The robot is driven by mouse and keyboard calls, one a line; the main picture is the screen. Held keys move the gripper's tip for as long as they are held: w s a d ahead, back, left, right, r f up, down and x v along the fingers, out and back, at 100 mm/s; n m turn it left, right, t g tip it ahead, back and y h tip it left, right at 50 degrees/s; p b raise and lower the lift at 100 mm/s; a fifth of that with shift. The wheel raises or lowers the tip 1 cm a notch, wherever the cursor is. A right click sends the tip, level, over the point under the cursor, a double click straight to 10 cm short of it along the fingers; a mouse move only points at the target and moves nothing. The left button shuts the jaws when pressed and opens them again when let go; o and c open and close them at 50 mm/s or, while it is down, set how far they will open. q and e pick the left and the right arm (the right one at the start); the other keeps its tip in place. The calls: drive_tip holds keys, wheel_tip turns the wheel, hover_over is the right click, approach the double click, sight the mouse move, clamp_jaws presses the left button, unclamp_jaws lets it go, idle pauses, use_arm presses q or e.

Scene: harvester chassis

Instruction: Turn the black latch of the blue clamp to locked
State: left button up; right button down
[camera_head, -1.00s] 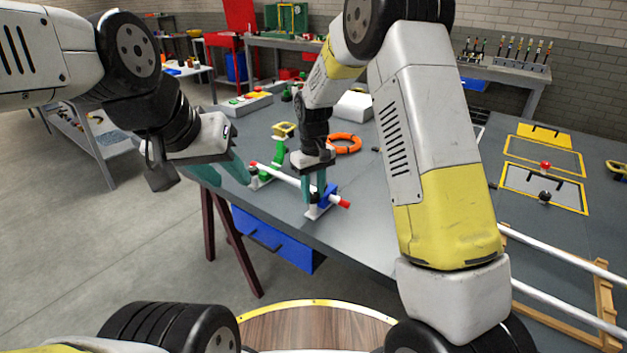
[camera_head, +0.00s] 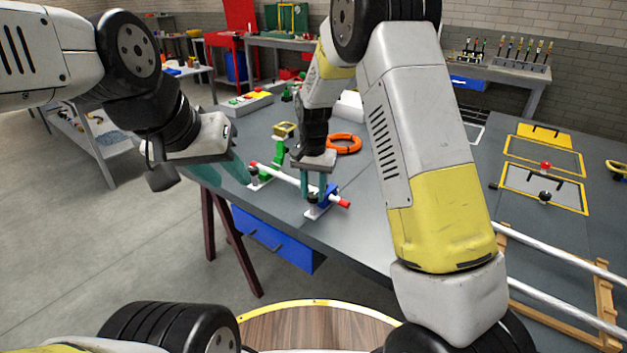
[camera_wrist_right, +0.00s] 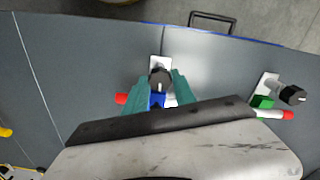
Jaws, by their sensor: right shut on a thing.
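The blue clamp (camera_head: 329,193) stands on a white base plate near the table's front edge, around a white rod with red ends. It also shows in the right wrist view (camera_wrist_right: 157,101). Its black latch (camera_wrist_right: 160,81) sits between the fingertips of my right gripper (camera_wrist_right: 158,88). In the head view my right gripper (camera_head: 315,188) points down at the clamp, shut on the latch, which it partly covers. My left gripper (camera_head: 234,172) is empty beside the green clamp (camera_head: 270,167), its teal fingers apart.
The white rod (camera_head: 287,179) spans the green and blue clamps. The green clamp's black knob (camera_wrist_right: 291,94) shows in the right wrist view. An orange ring (camera_head: 344,143) lies behind my right gripper. Wooden rails with white pipes (camera_head: 560,256) lie at the right.

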sight(313, 195)
drive_tip(key=shift+m, duration=0.6)
drive_tip(key=c, duration=1.3)
unclamp_jaws()
drive_tip(key=shift+r, duration=0.1)
wheel_tip(313, 195, up, 8)
drive_tip(key=shift+f, duration=0.1)
